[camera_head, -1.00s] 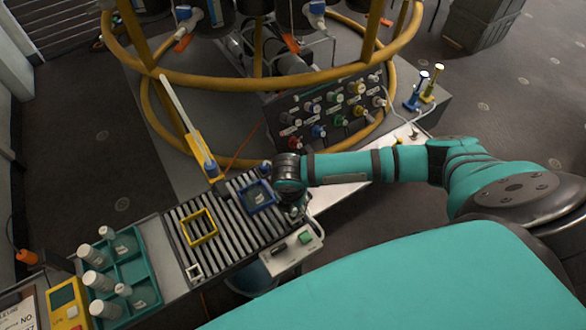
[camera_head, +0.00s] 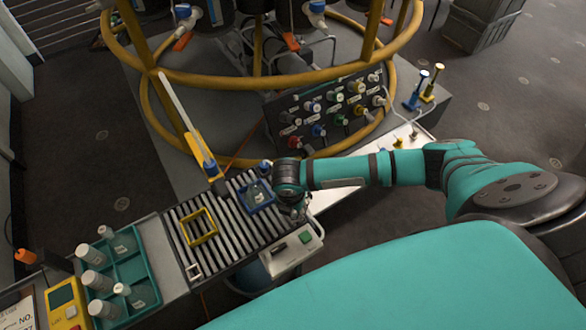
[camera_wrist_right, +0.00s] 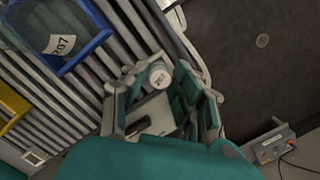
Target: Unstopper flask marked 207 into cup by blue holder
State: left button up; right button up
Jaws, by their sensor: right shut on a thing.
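The blue holder (camera_head: 262,207) lies on the roller conveyor just left of my right gripper; it also shows in the right wrist view (camera_wrist_right: 88,47). A white label (camera_wrist_right: 60,44) reading 207 shows inside it, but I cannot make out a flask's outline there. My right gripper (camera_head: 294,207) points down beside the holder's right side. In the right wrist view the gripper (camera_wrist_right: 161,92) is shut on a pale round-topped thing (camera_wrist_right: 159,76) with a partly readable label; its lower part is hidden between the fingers. I cannot pick out the cup. My left gripper is out of view.
A yellow square frame (camera_head: 214,231) and a small white one (camera_head: 194,271) lie on the conveyor (camera_head: 229,216). A teal rack (camera_head: 147,272) with several white-capped containers stands at the left. A switch box with a green button (camera_head: 306,237) sits close below the gripper.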

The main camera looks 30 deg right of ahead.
jog(key=shift+f, duration=0.1)
jog(key=o, duration=1.5)
jog(key=shift+r+p, duration=3.05)
jog(key=shift+p, duration=0.6)
jog(key=shift+a, duration=0.1)
